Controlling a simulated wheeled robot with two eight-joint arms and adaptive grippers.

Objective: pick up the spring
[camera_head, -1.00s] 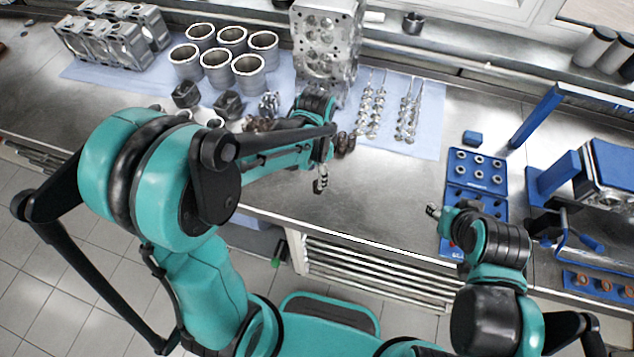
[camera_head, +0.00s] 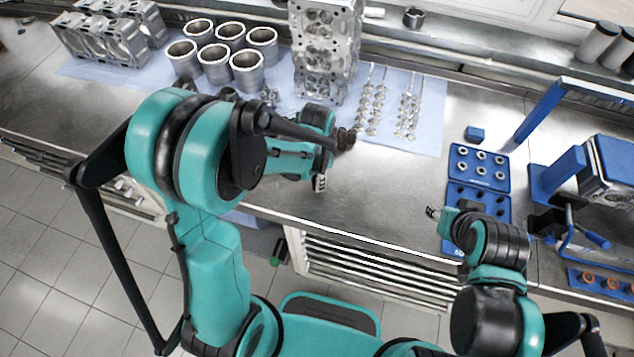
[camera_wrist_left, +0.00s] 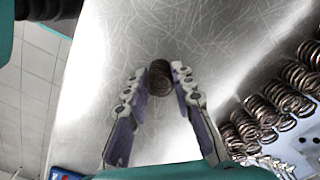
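A dark coppery spring (camera_wrist_left: 160,77) sits between the two fingertips of my left gripper (camera_wrist_left: 161,80) in the left wrist view. The fingers close in on its two sides, and it is over bare metal bench. In the head view my left gripper (camera_head: 320,183) is above the front part of the bench, and I cannot make out the spring in it. More dark springs (camera_head: 345,138) show just beyond it; they form a row on the mat in the wrist view (camera_wrist_left: 268,113). My right gripper (camera_head: 433,211) is beside the blue tray, its fingers too small to read.
A cylinder head (camera_head: 325,50), several metal cylinder liners (camera_head: 247,70) and valves (camera_head: 408,110) stand or lie on the pale blue mat (camera_head: 432,105). The blue tray (camera_head: 481,184) and a blue stand (camera_head: 540,110) are at the right. Bare bench lies between mat and tray.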

